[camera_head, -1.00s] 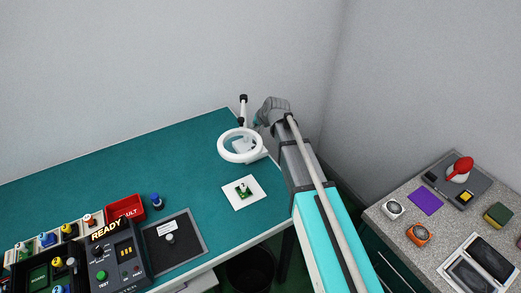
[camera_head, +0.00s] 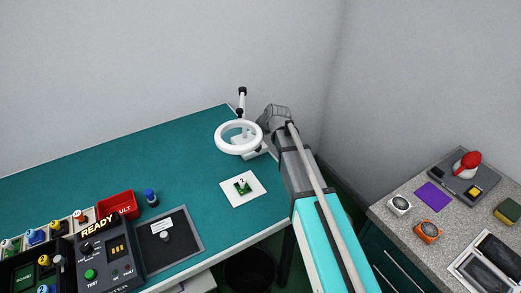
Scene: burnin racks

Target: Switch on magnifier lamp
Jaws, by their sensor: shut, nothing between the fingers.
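The magnifier lamp stands at the back right corner of the teal bench, with a white ring head (camera_head: 239,151) around a clear lens and a dark-jointed upright arm (camera_head: 242,102) behind it. I cannot tell whether its ring is lit. A pale grey piece shows at the ring's lower right, but its switch is not clear to see. My gripper (camera_head: 262,122) is just right of the ring, at the end of my grey and teal arm. It is shut and empty; its fingertips are small and partly hidden, and I cannot tell whether they touch the lamp.
A white card (camera_head: 243,188) with a small green board lies in front of the lamp. A grey mat (camera_head: 188,246), a red bin (camera_head: 118,205) and a READY tester (camera_head: 106,259) are at the left. A speckled counter (camera_head: 391,228) with several items is at right.

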